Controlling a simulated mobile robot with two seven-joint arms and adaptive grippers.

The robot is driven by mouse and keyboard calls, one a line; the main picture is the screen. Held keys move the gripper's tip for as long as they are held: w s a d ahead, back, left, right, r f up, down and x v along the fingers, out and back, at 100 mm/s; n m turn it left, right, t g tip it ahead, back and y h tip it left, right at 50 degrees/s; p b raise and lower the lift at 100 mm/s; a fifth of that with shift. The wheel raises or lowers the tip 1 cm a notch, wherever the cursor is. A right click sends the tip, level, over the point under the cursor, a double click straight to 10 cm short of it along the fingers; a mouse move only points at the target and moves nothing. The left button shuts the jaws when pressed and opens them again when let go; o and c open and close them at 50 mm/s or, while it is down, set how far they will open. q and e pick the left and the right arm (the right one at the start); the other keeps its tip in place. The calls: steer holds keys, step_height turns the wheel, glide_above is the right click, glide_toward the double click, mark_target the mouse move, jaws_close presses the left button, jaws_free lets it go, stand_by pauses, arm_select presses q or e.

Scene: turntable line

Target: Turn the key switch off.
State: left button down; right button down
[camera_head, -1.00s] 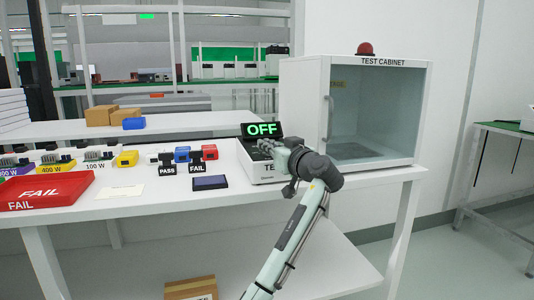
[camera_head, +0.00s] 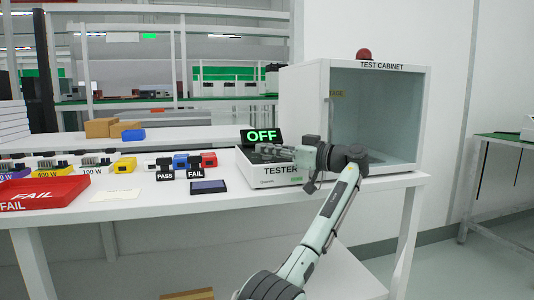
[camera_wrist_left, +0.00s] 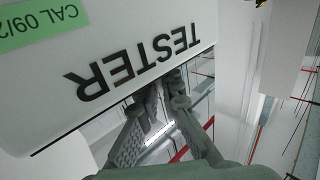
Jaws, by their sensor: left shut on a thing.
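The tester (camera_head: 250,172) is a white box on the bench, with a black display (camera_head: 262,136) reading OFF in green. My left gripper (camera_head: 262,150) reaches in from the right over the tester's top, below the display. In the left wrist view its fingers (camera_wrist_left: 163,88) come together at the edge of the tester's lettered face (camera_wrist_left: 60,45), seen upside down. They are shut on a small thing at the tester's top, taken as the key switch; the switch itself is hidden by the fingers. My right gripper is not in view.
A test cabinet (camera_head: 304,120) with a red lamp (camera_head: 364,54) stands right of the tester, close to my arm. A dark blue pad (camera_head: 208,187), PASS and FAIL blocks (camera_head: 195,174) and a red FAIL tray (camera_head: 50,203) lie left.

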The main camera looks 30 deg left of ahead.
arm_select(q)
steer(key=shift+r+g, duration=0.1)
steer(key=shift+g, duration=0.2)
steer(key=c, duration=1.7)
jaws_free()
steer(key=d, duration=1.2)
steer(key=shift+w, duration=0.2)
